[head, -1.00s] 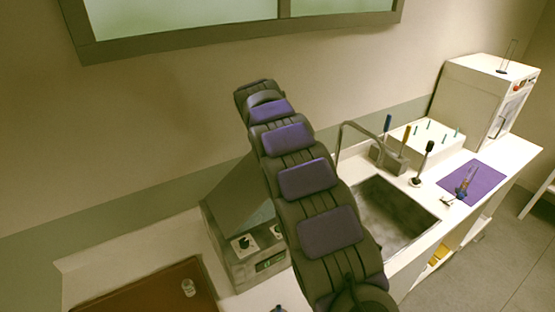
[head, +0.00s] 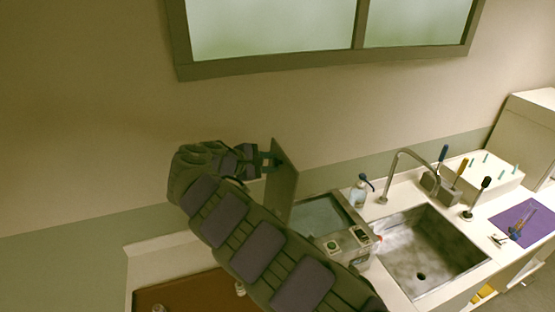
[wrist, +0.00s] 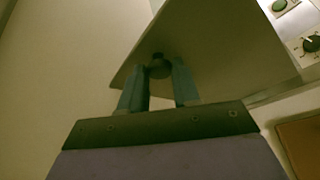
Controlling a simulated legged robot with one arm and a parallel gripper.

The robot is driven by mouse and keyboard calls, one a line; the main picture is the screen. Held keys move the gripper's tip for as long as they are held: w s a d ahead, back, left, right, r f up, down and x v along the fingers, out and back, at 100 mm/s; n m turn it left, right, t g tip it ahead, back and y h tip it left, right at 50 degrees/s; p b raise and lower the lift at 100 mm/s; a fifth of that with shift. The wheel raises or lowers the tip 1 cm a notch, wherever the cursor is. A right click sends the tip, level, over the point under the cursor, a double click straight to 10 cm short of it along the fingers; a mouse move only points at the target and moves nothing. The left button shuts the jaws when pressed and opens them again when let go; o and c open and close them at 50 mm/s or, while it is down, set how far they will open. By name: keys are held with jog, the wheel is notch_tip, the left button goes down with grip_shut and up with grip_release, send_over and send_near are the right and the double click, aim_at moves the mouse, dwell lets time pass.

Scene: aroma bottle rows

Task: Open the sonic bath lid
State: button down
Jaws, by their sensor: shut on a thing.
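The sonic bath lid (head: 284,182) is a thin grey plate that stands nearly upright at the left side of the bath in the head view. The sonic bath (head: 347,245) shows its open basin and its front panel with knobs. My gripper (head: 270,160) is at the upper part of the lid, on its left face. In the wrist view, the two blue-grey fingers of my gripper (wrist: 159,76) are shut on a small dark round knob (wrist: 158,62) on the lid (wrist: 205,45). My arm hides part of the bath's left side.
A soap bottle (head: 360,192) and a sink (head: 420,250) with a curved tap (head: 400,165) are right of the bath. A brown tray (head: 185,292) with small glass items lies at the lower left. The wall is close behind the lid.

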jog(key=shift+s+a, duration=0.15)
jog(key=shift+a, duration=0.25)
jog(key=shift+d+h, duration=0.1)
jog(key=shift+h, duration=0.2)
jog(key=shift+f, duration=0.1)
jog(key=c, duration=0.8)
grip_release()
jog(key=shift+a, duration=0.3)
jog(key=shift+d, duration=0.1)
